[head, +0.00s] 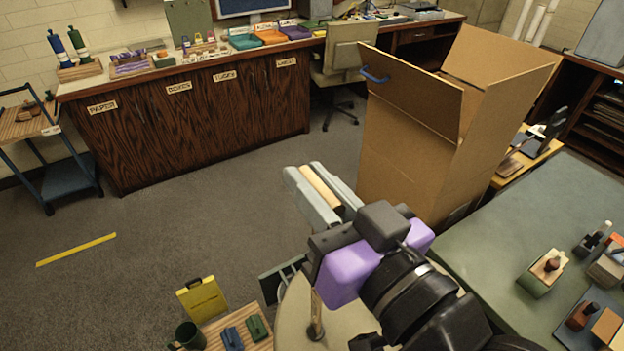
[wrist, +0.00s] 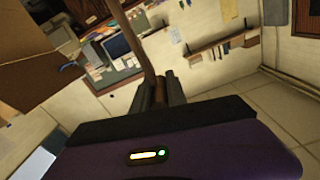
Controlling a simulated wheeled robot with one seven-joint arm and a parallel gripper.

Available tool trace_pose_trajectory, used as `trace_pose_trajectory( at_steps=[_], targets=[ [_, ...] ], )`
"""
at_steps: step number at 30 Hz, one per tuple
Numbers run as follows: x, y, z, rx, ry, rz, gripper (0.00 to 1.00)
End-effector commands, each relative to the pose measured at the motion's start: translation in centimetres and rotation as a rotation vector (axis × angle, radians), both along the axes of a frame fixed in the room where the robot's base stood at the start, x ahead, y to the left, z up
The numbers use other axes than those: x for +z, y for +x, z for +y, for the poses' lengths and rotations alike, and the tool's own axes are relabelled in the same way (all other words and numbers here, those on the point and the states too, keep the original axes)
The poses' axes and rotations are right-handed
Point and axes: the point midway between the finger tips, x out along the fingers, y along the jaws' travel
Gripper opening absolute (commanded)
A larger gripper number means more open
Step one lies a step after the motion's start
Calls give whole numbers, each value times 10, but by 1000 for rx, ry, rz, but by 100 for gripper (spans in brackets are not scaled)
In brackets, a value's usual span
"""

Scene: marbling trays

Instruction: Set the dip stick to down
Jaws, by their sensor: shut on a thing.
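My gripper (head: 322,192) is raised over the floor in the head view, its grey fingers pointing up and to the left. In the wrist view its fingers (wrist: 158,90) are shut on a thin brown stick (wrist: 128,38), which I take for the dip stick. The stick runs from between the fingertips to the top edge of the picture, slanting left. In the head view a pale wooden strip (head: 320,187) shows between the fingers; I cannot tell if it is the same stick. The part within the fingers is hidden.
A tall open cardboard box (head: 410,150) stands just right of my gripper. A green table (head: 500,235) with small tools is at the right.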

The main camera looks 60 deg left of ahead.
Motion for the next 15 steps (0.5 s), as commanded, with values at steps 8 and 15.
trace_pose_trajectory(
  at_steps=[8, 15],
  targets=[
    [-20, 1, -1, -2, 0, 1, 0],
    [-70, 1, -1, -3, 1, 0, 0]
  ],
)
